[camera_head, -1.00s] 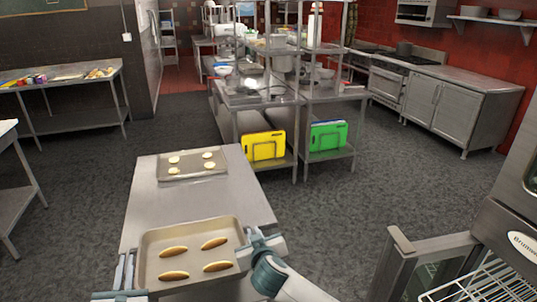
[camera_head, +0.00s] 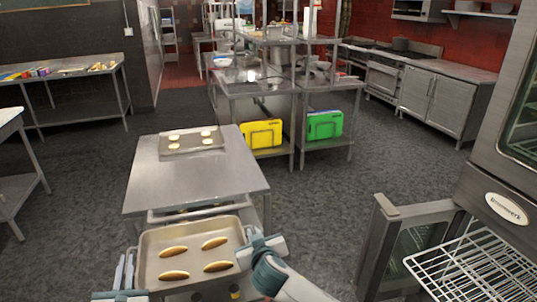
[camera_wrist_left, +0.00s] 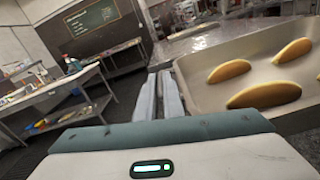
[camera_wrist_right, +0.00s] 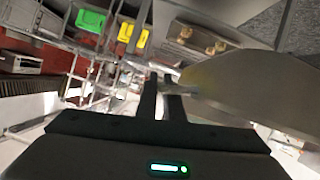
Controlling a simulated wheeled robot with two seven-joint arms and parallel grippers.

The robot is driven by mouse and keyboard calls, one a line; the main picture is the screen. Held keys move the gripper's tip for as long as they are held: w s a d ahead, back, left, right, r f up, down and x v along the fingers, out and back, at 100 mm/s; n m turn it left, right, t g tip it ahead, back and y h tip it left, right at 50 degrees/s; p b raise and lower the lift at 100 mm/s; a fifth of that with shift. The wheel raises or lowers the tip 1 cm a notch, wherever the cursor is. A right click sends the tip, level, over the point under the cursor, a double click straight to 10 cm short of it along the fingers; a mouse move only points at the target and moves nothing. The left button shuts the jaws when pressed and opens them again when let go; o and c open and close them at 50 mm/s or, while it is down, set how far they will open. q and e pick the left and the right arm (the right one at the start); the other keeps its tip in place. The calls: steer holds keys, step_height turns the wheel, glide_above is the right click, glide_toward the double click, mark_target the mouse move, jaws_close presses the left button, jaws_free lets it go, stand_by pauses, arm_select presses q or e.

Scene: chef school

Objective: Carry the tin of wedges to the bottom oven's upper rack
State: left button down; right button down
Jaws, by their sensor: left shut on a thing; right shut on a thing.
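The tin of wedges (camera_head: 194,238) is a shallow beige tray with several brown-edged wedges lying apart in it. It is held level in front of me, just off the near edge of the steel table. My left gripper (camera_head: 127,272) is shut on the tin's left rim. My right gripper (camera_head: 255,245) is shut on its right rim. The tin also shows in the left wrist view (camera_wrist_left: 212,98), beside the left fingers. The bottom oven is at the right, with a wire rack (camera_head: 478,268) pulled partly out and its door (camera_head: 405,250) open.
A second tin (camera_head: 192,148) with pale round pieces stays on the steel table (camera_head: 200,180). An upper oven (camera_head: 505,165) with a badge stands above the rack. Shelving with yellow (camera_head: 262,133) and green (camera_head: 324,125) boards stands behind. Grey floor is clear between table and oven door.

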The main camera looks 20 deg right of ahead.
steer(key=shift+s+a+f+b, duration=0.1)
steer(key=shift+s+f+b, duration=0.15)
steer(key=shift+f+b, duration=0.55)
steer(key=shift+s+f+b, duration=0.2)
steer(key=shift+f+b, duration=0.35)
steer(key=shift+f, duration=0.35)
steer(key=shift+r, duration=0.15)
